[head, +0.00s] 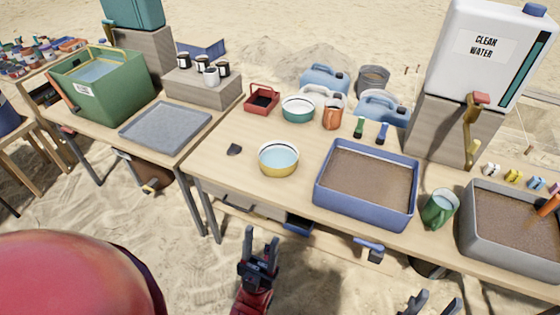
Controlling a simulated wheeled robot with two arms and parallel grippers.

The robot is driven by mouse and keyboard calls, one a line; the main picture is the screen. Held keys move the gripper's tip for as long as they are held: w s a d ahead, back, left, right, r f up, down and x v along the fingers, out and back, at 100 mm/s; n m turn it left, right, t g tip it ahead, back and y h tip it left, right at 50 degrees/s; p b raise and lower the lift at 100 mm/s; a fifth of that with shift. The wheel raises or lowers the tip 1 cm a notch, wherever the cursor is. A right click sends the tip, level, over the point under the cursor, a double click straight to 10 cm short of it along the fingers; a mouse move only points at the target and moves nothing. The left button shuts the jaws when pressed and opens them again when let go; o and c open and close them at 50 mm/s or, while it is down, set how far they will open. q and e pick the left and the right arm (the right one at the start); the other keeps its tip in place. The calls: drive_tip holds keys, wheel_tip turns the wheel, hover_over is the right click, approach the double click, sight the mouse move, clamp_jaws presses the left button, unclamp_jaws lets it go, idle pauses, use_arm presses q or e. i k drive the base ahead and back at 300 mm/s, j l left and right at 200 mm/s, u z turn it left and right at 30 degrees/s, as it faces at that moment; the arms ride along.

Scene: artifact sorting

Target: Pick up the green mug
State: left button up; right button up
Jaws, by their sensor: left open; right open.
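The green mug (436,219) stands on the right part of the long wooden table, between the blue tray and the grey tray. Its open top shows a pale interior, and its handle faces the front. My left gripper (262,239) is open and empty, in front of the table and well to the left of the mug. My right gripper (440,300) is open at the bottom edge, in front of the table and below the mug in the picture. Only its finger ends show clearly; nothing is between them.
The blue tray (321,191) and grey tray (468,238), both holding brown material, flank the mug closely. The water tank (480,70) stands behind on a block, its brass tap (468,135) hanging forward. A yellow bowl (278,170) sits farther left.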

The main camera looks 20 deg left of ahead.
sight(443, 202)
drive_tip(key=i+j, duration=0.15)
drive_tip(key=i+j+z, duration=0.3)
drive_tip(key=z, duration=0.15)
drive_tip(key=i+j+z, duration=0.2)
drive_tip(key=j+z, duration=0.25)
drive_tip(key=j, duration=0.15)
drive_tip(key=z, duration=0.9)
